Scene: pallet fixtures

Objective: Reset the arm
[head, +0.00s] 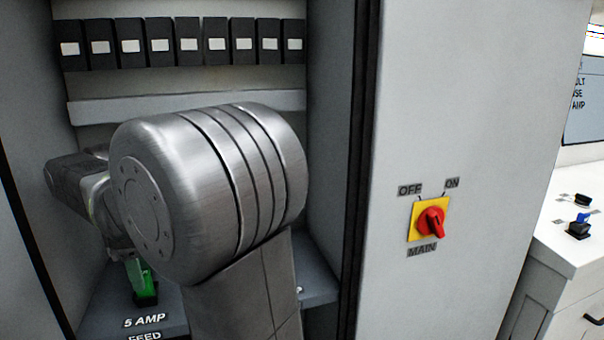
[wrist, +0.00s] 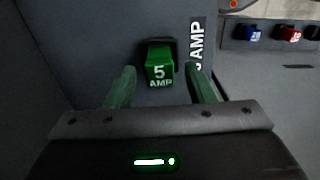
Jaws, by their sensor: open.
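My arm reaches into the open cabinet, and its large grey joint fills the middle of the head view. My gripper (wrist: 161,70) is open, with one finger on each side of a green fuse marked 5 AMP (wrist: 159,72). A gap shows between the fuse and each finger. The fuse sits in a black socket on the grey cabinet shelf. In the head view the green fuse (head: 145,282) shows low at the left above the "5 AMP FEED" lettering; my arm hides most of the gripper there.
A row of black breakers (head: 188,43) lines the cabinet's back. The cabinet's right panel (head: 470,110) bears a red rotary MAIN switch (head: 431,221) on a yellow plate. A white bench (head: 570,250) at the right holds a blue fuse (head: 582,218). A red fuse (wrist: 291,34) shows in the wrist view.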

